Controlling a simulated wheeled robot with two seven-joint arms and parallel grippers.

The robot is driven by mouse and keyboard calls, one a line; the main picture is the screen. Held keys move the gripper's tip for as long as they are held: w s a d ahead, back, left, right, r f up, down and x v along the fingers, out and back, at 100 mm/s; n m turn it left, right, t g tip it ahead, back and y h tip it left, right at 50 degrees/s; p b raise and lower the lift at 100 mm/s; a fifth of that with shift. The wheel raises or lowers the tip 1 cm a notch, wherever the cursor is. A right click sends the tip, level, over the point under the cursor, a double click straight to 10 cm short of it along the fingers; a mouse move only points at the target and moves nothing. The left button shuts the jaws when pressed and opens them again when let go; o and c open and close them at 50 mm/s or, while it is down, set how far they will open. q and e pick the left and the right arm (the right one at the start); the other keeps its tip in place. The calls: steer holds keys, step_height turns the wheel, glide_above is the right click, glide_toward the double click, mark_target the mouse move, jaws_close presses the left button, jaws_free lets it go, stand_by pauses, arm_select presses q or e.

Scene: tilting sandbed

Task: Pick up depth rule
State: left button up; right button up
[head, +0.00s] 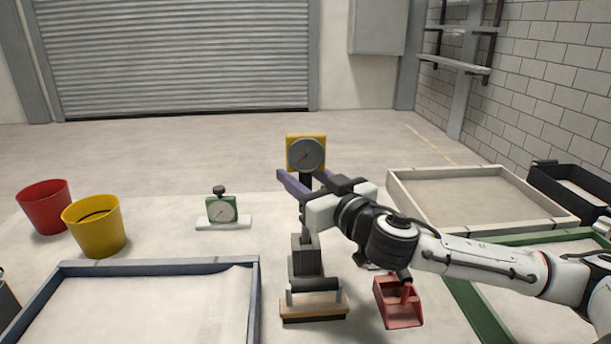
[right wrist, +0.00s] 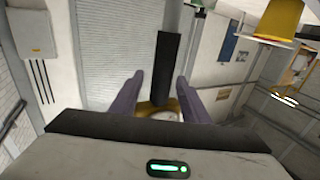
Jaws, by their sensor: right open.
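A dial gauge with a yellow square face (head: 306,153) stands upright on a dark post over stacked dark blocks and a tan base (head: 313,307). It may be the depth rule; no label shows. My right gripper (head: 300,175) is open at the post just below the dial, its purple fingers pointing away from the head camera. In the right wrist view, the black post (right wrist: 167,65) shows between the spread fingers (right wrist: 161,75), with part of the yellow face (right wrist: 146,107) near the finger bases. Contact cannot be told. My left gripper is out of view.
A green dial instrument (head: 221,208) sits on a white base to the left. Red (head: 45,205) and yellow (head: 95,225) buckets stand farther left. A blue-grey framed bed (head: 155,267) lies front left. A red scoop (head: 400,303) lies below my right arm; a pale framed bed (head: 480,226) is beyond.

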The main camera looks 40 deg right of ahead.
steer(key=shift+w+d+r, duration=0.1)
steer(key=shift+w+d, duration=0.05)
steer(key=shift+w, duration=1)
steer(key=c, duration=1)
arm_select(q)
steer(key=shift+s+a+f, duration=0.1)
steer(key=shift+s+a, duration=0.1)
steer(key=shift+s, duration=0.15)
arm_select(e)
steer(key=shift+o, duration=0.4)
